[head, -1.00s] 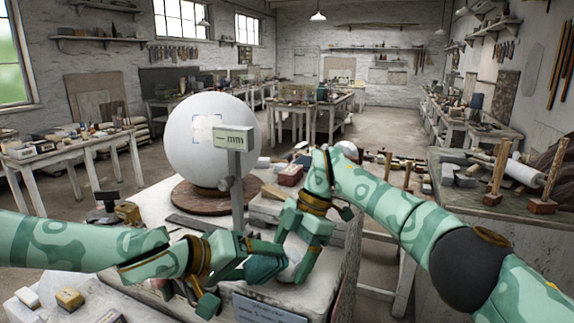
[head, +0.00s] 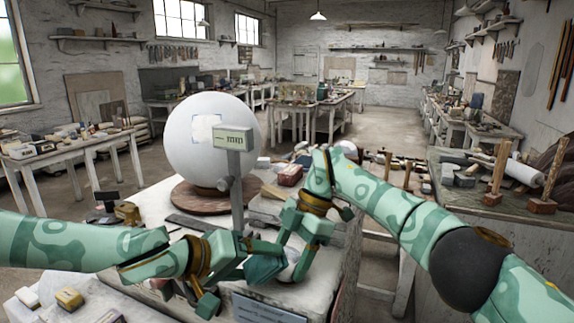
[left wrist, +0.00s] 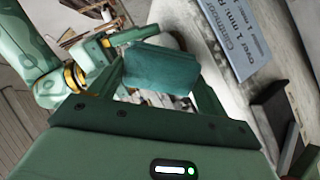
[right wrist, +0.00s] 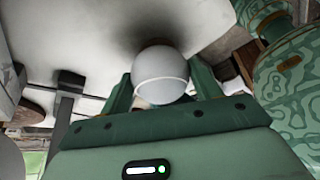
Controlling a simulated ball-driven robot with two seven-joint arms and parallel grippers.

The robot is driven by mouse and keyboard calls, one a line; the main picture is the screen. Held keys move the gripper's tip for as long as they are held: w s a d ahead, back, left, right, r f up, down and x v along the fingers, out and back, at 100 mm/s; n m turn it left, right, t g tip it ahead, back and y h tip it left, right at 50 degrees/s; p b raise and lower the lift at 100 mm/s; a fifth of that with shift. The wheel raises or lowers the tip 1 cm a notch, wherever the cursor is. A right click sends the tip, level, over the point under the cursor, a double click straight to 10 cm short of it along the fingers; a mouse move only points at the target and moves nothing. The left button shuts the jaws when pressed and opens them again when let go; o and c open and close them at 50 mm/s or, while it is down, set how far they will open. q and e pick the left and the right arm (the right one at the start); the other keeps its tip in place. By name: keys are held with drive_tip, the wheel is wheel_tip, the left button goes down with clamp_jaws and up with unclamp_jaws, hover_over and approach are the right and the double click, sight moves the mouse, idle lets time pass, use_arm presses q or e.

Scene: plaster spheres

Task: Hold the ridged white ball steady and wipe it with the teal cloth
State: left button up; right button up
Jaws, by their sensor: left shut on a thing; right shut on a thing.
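The ridged white ball (right wrist: 160,75) sits between the fingers of my right gripper (right wrist: 162,82) in the right wrist view, with a raised line across it. In the head view the ball (head: 291,272) is mostly hidden behind the cloth and my right gripper. The teal cloth (left wrist: 160,70) is pinched in my left gripper (left wrist: 165,80) and hangs folded. In the head view the cloth (head: 264,268) is in front of the ball, overlapping it. I cannot tell whether they touch. Both grippers are shut on their things, low over the worktable (head: 335,265).
A large white sphere (head: 205,155) rests on a round wooden base (head: 195,192) behind my grippers. A lettered plate (head: 268,309) lies at the table's front. Blocks (head: 290,174) lie at the back right.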

idle(0.6)
use_arm(q)
drive_tip(key=shift+s+a+r, duration=0.2)
drive_tip(key=shift+a+r, duration=0.05)
drive_tip(key=shift+a, duration=0.05)
drive_tip(key=shift+w+d+f, duration=0.3)
drive_tip(key=shift+w+d, duration=0.1)
drive_tip(key=shift+d, duration=0.05)
idle(0.4)
